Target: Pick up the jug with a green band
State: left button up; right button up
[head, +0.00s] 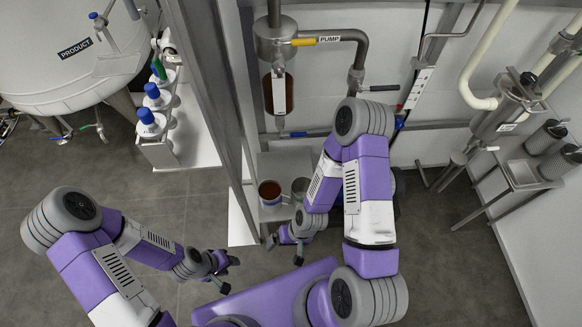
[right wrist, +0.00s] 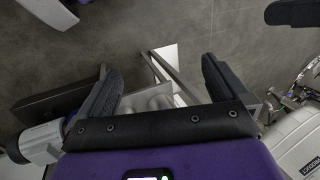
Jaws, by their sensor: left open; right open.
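Two small jugs stand on a metal shelf below the pump in the head view. The left jug (head: 270,193) holds brown liquid. The right jug (head: 300,187) looks grey-green and is partly hidden by my right arm; I cannot make out a band clearly. My right gripper (head: 285,250) is open and empty, below the shelf in the picture and apart from the jugs. In the right wrist view its fingers (right wrist: 160,82) are spread with nothing between them. My left gripper (head: 229,275) is open and empty over the floor, further left.
Several bottles, most with blue caps (head: 151,89), stand in a white rack (head: 160,155) at left, beside the product tank (head: 60,50). A steel post (head: 215,90) rises between rack and shelf. A metal side table (head: 525,174) stands at right. Grey floor is open at lower right.

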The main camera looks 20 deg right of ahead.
aim_at(299, 187)
jog(key=k, duration=0.5)
jog(key=u, duration=2.1)
jog(key=i, duration=1.75)
jog(key=z, duration=3.35)
jog(key=i, duration=0.5)
jog(key=z, duration=0.05)
